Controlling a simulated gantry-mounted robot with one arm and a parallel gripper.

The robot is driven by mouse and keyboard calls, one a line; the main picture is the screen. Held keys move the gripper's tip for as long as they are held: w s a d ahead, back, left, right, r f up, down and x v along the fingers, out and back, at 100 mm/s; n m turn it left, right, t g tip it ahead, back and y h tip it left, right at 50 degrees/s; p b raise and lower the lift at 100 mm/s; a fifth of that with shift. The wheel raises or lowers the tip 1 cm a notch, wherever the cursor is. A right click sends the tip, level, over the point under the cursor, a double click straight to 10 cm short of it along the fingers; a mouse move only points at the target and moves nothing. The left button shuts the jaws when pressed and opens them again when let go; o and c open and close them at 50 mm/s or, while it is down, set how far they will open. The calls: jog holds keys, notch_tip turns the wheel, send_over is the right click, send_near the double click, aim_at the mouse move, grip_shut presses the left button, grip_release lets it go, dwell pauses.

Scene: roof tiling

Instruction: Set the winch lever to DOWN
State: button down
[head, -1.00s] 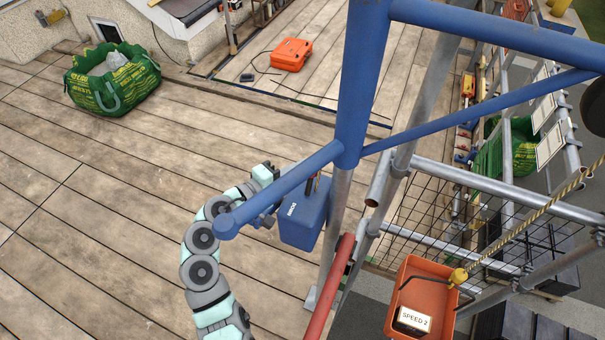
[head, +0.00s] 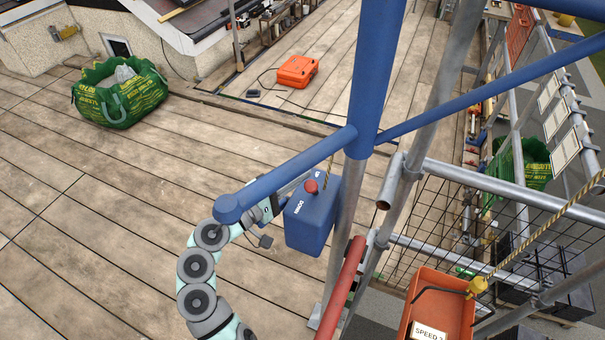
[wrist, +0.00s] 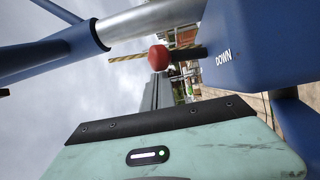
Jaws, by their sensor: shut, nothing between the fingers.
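The winch box (head: 308,228) is blue and hangs beside the scaffold pole under the blue beam. DOWN is printed on its near face and a partly hidden UP towards its far side. Its lever has a red knob (head: 311,187), seen between the two labels; its exact setting is hard to tell. In the wrist view the knob (wrist: 158,57) stands out from the box (wrist: 265,45) on a dark stem. My gripper (wrist: 157,82) is shut and empty, its fingertips close to the knob; contact cannot be told. In the head view the blue beam partly hides my gripper (head: 297,184).
The blue beam (head: 285,172) crosses just above my wrist. A red tube (head: 345,285) and an orange bin (head: 440,305) labelled SPEED lie to the lower right. A green bag (head: 118,95) and an orange case (head: 297,71) are on the wooden deck, which is mostly clear.

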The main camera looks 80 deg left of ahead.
jog(key=b+v, duration=0.1)
jog(key=v, duration=0.9)
jog(key=shift+d, duration=0.15)
jog(key=shift+s, duration=0.15)
